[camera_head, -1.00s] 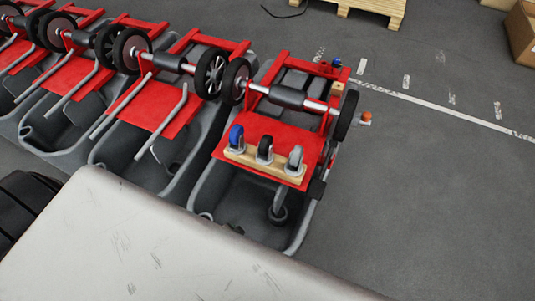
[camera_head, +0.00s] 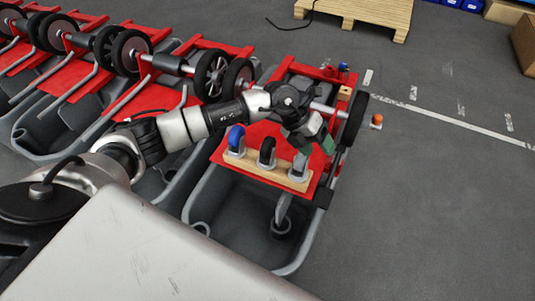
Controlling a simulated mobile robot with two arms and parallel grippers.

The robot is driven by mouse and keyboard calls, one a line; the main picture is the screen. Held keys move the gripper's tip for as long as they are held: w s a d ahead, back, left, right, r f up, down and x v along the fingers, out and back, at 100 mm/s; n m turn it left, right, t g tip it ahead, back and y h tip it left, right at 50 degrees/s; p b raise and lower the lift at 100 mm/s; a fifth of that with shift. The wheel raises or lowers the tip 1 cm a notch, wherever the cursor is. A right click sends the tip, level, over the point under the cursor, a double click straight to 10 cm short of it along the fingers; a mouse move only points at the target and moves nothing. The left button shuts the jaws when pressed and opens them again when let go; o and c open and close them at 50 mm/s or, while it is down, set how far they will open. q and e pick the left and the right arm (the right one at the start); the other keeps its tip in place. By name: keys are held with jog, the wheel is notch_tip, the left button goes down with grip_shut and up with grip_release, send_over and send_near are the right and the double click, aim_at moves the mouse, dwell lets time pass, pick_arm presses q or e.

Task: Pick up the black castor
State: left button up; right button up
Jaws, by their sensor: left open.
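The black castor (camera_head: 267,152) stands upright in the middle of a wooden block (camera_head: 251,168) on a red plate. A blue castor (camera_head: 236,140) stands to its left and a grey castor (camera_head: 299,166) to its right. My left arm reaches in from the left behind the castors. My left gripper (camera_head: 314,142) is open and empty, pointing down above and behind the grey castor, to the right of the black one. My right gripper is not in view.
The red plate (camera_head: 255,133) belongs to an upturned tank with wheels, beside a row of similar ones with bent grey handles. A wooden pallet (camera_head: 365,15) lies at the back. An orange-topped castor (camera_head: 376,121) is on the right.

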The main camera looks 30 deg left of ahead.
aim_at(267, 141)
pick_arm(q)
jog(key=w+a+r+n+y, duration=0.1)
jog(key=w+a+y, duration=0.2)
jog(key=a+y, duration=0.85)
jog(key=a+f+h, duration=0.2)
jog(key=f, duration=0.1)
jog(key=a+f+h, duration=0.1)
jog(key=f, duration=0.1)
jog(key=shift+s+a+f+g+h+b, duration=0.15)
jog(key=shift+a+g+h+b, duration=0.15)
jog(key=shift+g+h+b, duration=0.1)
jog(key=f, duration=0.5)
jog(key=shift+s+f, duration=0.1)
jog(key=shift+s, duration=0.1)
grip_shut()
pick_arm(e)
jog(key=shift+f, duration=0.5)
